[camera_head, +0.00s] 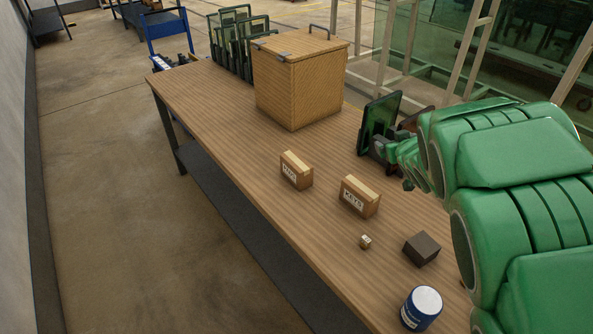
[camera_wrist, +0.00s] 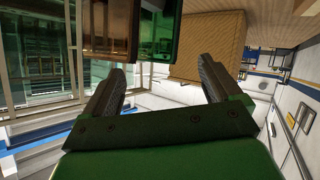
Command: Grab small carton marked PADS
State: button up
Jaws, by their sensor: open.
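Two small brown cartons stand on the wooden table in the head view. The left carton (camera_head: 296,170) has a white label that is too small to read surely but may say PADS. The right carton (camera_head: 360,196) has a label that reads like KEYS. My gripper (camera_head: 378,152) is beyond and to the right of both cartons, close to a dark green-glass panel. In the wrist view my gripper (camera_wrist: 160,70) has its two fingers spread with nothing between them. No carton shows clearly in the wrist view.
A large wooden box (camera_head: 297,85) with handles stands at the back of the table (camera_head: 225,115). The glass panel (camera_head: 379,122) stands upright beside my gripper. A dark block (camera_head: 421,249), a small die-like cube (camera_head: 365,242) and a blue-white can (camera_head: 421,308) lie nearer. The table's left side is clear.

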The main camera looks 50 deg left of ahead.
jog(key=s+a+f+n+g+y, duration=0.3)
jog(key=s+a, duration=0.6)
jog(key=a, duration=0.3)
jog(key=n+g+y, duration=0.2)
jog(key=g, duration=0.2)
send_over(299, 168)
jog(key=s+d, duration=0.1)
jog(key=d, duration=0.1)
notch_tip(299, 168, down, 3)
jog(key=shift+s+d+r, duration=0.1)
jog(key=shift+r, duration=0.1)
jog(key=shift+m+h, duration=0.5)
jog(key=shift+h, duration=0.3)
jog(key=w+d+f, duration=0.1)
jog(key=f, duration=0.2)
jog(key=w+d+f, duration=0.1)
jog(key=f, duration=0.2)
jog(key=w+d+f, duration=0.1)
jog(key=f, duration=0.2)
jog(key=shift+f, duration=0.3)
jog(key=shift+s+x, duration=0.2)
jog(key=shift+x, duration=1.75)
jog(key=shift+s+x, duration=0.15)
jog(key=shift+x, duration=1.8)
jog(key=shift+r, duration=0.2)
jog(key=c, duration=1.2)
jog(key=shift+r, duration=0.1)
